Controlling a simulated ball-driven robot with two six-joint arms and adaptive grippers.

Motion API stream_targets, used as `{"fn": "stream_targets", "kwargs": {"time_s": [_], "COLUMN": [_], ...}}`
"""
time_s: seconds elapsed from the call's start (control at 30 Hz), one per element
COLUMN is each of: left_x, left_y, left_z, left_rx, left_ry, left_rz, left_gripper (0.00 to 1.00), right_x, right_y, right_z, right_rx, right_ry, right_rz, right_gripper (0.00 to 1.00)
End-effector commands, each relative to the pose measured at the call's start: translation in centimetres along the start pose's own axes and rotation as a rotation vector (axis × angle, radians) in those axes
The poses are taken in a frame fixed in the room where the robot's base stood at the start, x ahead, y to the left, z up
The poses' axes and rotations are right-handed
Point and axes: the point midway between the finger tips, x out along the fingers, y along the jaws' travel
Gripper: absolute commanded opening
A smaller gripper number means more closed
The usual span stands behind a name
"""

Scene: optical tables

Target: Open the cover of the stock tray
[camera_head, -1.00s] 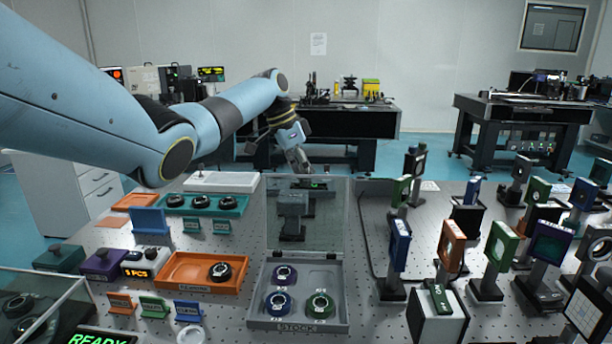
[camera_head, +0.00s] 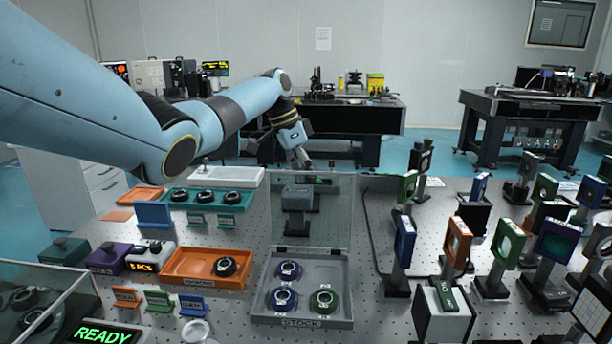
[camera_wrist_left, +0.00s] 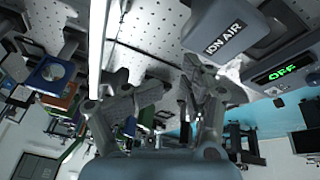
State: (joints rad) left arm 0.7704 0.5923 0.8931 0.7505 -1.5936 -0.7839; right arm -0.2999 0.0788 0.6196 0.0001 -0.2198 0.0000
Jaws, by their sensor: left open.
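The grey stock tray (camera_head: 342,268) stands on the optical table, with its label facing me. Its clear cover (camera_head: 328,215) stands upright along the tray's back edge, so the tray is open on top. A purple-ringed, a blue-ringed and a green-ringed mount sit inside it; one compartment is empty. My left gripper (camera_head: 303,160) is at the cover's top edge, at or just behind it; contact cannot be told. In the left wrist view its two fingers (camera_wrist_left: 165,98) are spread with nothing between them. My right gripper is not in view.
An ion air device (camera_wrist_left: 225,38) with a green OFF display is close to the left gripper, behind the cover. An orange tray (camera_head: 188,279) and teal tray (camera_head: 243,200) lie to the left. Upright optics, including a blue one (camera_head: 404,240), crowd the right.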

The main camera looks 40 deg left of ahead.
Motion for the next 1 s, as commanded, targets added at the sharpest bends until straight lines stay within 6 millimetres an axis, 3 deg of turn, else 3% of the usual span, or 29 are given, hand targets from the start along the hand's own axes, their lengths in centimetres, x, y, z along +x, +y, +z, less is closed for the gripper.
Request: {"fn": "stream_targets", "kwargs": {"time_s": [0.17, 0.6, 0.8, 1.0], "left_x": [-1.3, -10.4, -11.9, -12.1], "left_y": [-0.1, -0.1, -0.1, -0.1], "left_z": [-0.1, 0.2, 0.2, 0.2], "left_rx": [0.001, -0.001, -0.002, -0.002], "left_ry": [0.004, 0.001, -0.001, -0.001], "left_rz": [-0.002, -0.002, 0.0, 0.0], "left_gripper": [0.49, 0.49, 0.49, 0.49], "right_x": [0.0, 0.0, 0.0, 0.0], "right_y": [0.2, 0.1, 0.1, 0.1], "right_z": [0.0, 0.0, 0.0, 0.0], "right_rx": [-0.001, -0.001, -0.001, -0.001], "right_ry": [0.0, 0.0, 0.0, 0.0], "right_rz": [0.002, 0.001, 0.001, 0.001], "right_gripper": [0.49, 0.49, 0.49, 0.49]}}
